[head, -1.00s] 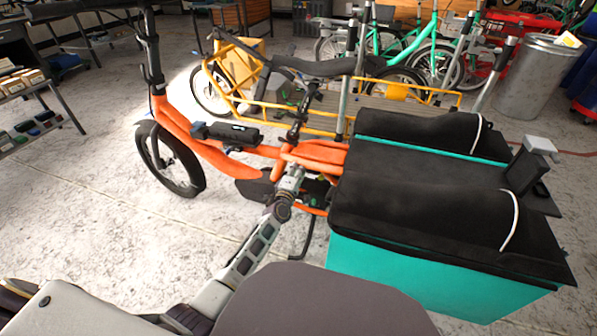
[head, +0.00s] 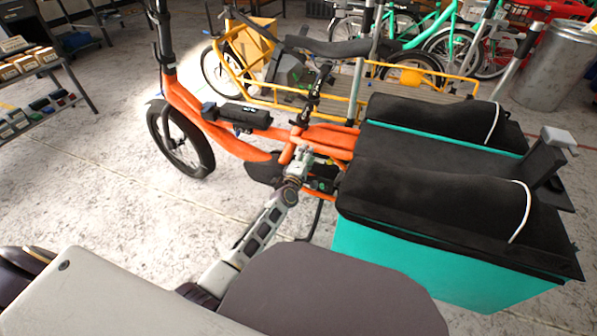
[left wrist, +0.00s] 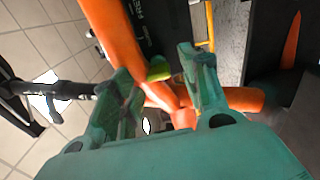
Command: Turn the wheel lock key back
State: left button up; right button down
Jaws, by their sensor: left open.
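The orange cargo bike (head: 236,141) stands in front of me, with teal panniers topped in black at its rear. My left gripper (head: 318,171) reaches to the bike's frame just ahead of the panniers, below the seat area. In the left wrist view my left gripper (left wrist: 158,92) is open, its two fingers apart in front of the orange frame (left wrist: 113,35). A small yellow-green piece (left wrist: 158,69) shows between the fingers; I cannot tell whether it is the key. The wheel lock and its key are not clearly visible in the head view. My right gripper is out of view.
A yellow cargo bike (head: 441,82) stands close behind the orange one. Green bikes (head: 440,22) and a metal bin (head: 545,68) are farther back. A shelf with boxes (head: 32,64) is at left.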

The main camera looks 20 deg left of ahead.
pick_arm(q)
jog(key=s, duration=1.1)
jog(key=shift+s+a, duration=0.15)
jog(key=shift+a, duration=0.05)
dwell(0.4)
dwell(0.5)
